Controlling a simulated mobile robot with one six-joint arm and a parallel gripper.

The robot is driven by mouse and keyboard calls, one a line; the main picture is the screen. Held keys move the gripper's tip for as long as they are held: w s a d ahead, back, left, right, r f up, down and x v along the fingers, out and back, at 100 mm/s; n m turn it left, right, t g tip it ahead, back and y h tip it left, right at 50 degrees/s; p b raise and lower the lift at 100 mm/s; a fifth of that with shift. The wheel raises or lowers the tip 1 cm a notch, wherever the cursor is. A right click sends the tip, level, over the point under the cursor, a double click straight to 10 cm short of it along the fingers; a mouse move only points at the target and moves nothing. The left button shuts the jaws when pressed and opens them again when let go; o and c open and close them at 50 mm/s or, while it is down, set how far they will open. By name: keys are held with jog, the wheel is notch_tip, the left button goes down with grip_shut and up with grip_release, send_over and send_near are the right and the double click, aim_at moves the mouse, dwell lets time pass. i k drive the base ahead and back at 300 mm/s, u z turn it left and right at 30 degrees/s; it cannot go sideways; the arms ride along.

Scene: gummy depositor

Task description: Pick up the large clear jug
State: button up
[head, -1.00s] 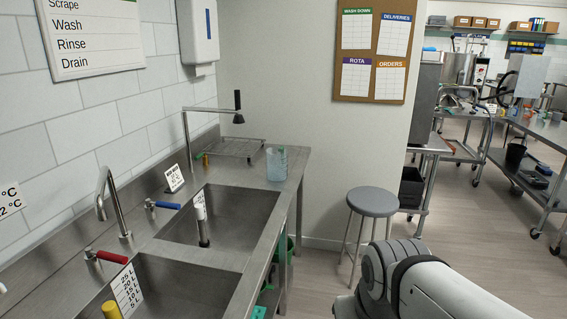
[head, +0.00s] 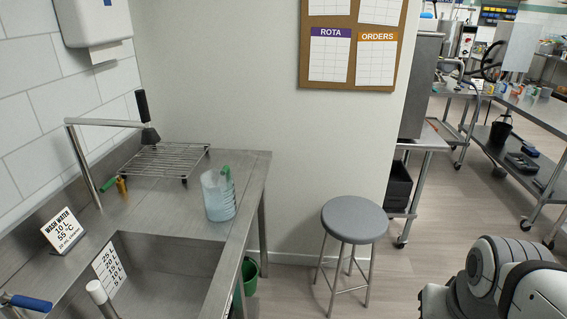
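The large clear jug (head: 217,197) stands upright on the steel counter, between the sink basin and the counter's right end. It is see-through and bluish, with a green part at its upper right that looks like a handle. My white and grey arm shows at the lower right of the head view, well apart from the jug. My gripper is outside the picture.
A wire rack (head: 160,158) and a tap with a black head (head: 146,120) stand behind the jug. A wash water sign (head: 63,231) is left of the sink basin (head: 160,275). A grey stool (head: 354,221) stands on the floor to the right, and a green bucket (head: 250,272) sits below the counter.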

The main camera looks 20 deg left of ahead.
aim_at(221, 192)
jog(key=u, duration=0.45)
jog(key=i, duration=1.55)
jog(key=u, duration=1)
jog(key=k, duration=0.75)
jog(key=u, duration=0.15)
jog(key=i, duration=0.8)
jog(key=z, duration=0.1)
